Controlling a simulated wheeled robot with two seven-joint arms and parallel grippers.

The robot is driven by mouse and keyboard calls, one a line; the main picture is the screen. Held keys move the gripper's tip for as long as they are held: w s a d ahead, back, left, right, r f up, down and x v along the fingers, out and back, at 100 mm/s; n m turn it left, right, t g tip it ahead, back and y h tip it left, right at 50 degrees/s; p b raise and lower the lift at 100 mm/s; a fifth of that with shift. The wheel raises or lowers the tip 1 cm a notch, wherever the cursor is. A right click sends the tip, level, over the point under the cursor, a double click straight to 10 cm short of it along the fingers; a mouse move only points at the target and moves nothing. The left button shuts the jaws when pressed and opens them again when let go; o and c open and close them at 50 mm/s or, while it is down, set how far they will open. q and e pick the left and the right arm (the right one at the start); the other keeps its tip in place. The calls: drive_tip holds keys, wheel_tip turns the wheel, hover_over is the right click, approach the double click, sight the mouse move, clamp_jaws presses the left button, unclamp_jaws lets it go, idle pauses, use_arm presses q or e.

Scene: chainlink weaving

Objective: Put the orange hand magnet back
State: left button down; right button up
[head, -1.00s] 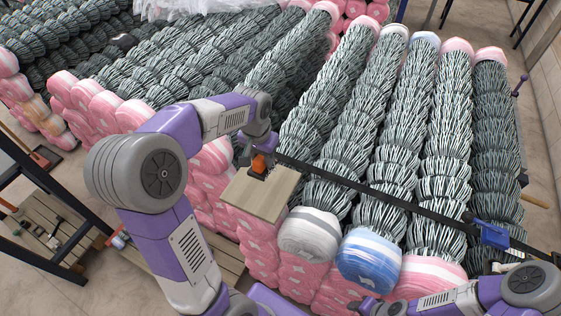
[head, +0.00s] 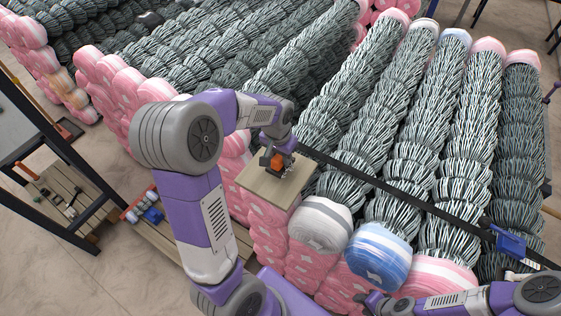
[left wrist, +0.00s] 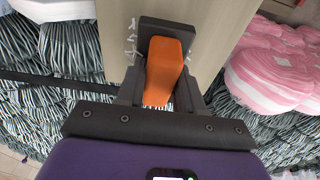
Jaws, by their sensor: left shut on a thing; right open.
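The orange hand magnet (head: 278,162) is in my left gripper (head: 277,168), over the small wooden board (head: 258,186) in the head view. In the left wrist view the orange handle of the magnet (left wrist: 163,70) lies between the two dark fingers of my left gripper (left wrist: 160,90), which are shut on it. A dark base shows at the magnet's far end, against the pale board (left wrist: 218,20). I cannot tell whether the magnet touches the board. My right gripper (head: 372,302) is low at the bottom edge of the head view, apart from the magnet and open.
Rolls of chainlink with pink, white and blue wrapped ends (head: 378,255) surround the board. A black strap (head: 400,192) crosses the rolls, with a blue ratchet (head: 510,243) at right. A dark-framed bench (head: 50,195) stands at left on open floor.

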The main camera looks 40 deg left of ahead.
sight(279, 157)
use_arm(q)
wheel_tip(279, 157, down, 2)
drive_tip(key=shift+f, duration=0.2)
drive_tip(key=shift+s+f, duration=0.1)
drive_tip(key=c, duration=0.7)
unclamp_jaws()
drive_tip(key=shift+f, duration=0.15)
drive_tip(key=r, duration=0.7)
drive_tip(key=shift+s+d+r, duration=0.1)
drive_tip(key=shift+s+r, duration=0.1)
drive_tip(key=shift+s, duration=0.15)
